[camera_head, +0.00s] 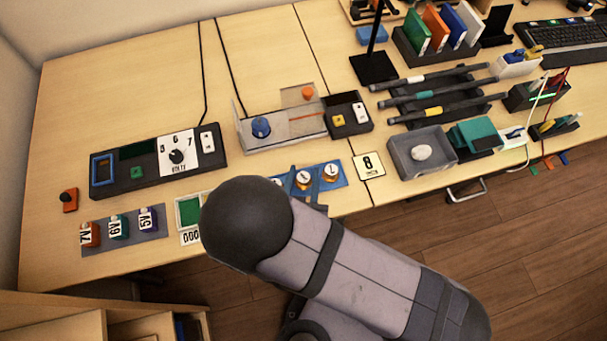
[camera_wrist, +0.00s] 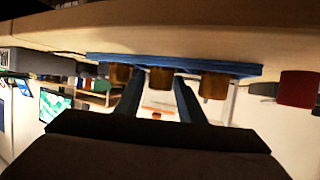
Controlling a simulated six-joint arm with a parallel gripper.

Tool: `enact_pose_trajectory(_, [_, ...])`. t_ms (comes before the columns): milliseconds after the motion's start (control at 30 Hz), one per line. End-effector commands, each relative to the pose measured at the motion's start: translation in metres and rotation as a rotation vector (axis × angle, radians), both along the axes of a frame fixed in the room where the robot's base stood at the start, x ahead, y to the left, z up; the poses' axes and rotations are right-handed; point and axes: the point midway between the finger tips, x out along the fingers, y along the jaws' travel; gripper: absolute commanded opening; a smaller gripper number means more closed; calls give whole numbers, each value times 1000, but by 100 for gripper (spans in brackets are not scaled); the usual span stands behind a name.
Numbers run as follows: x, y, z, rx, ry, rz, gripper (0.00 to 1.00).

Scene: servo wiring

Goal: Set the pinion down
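Several brass-coloured pinions with white marked tops stand in a row on a blue strip (camera_head: 342,180) at the table's front edge. The middle pinion (camera_head: 303,178) stands between the two fingers of my gripper (camera_head: 309,186). In the wrist view, which is upside down, the same blue strip (camera_wrist: 110,58) and the middle pinion (camera_wrist: 161,79) show. There the fingers of my gripper (camera_wrist: 159,80) lie on either side of it, with a thin gap on the left. It looks level with its neighbours. My arm partly hides the left pinion (camera_head: 277,182) in the head view.
A grey tray (camera_head: 403,170) with a white object stands further right. A green-windowed panel (camera_head: 188,211) lies left, partly behind my arm. A clear-walled box (camera_head: 290,131) with a blue knob stands behind.

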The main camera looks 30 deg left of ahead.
Motion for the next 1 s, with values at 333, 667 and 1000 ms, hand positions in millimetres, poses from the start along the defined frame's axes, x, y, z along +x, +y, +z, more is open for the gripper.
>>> enact_pose_trajectory(333, [-6,-2,5,0,0,2,36])
enact_pose_trajectory(667, [-36,-13,19,1,1,4,36])
enact_pose_trajectory(1000, [-47,-19,24,-1,0,0,36])
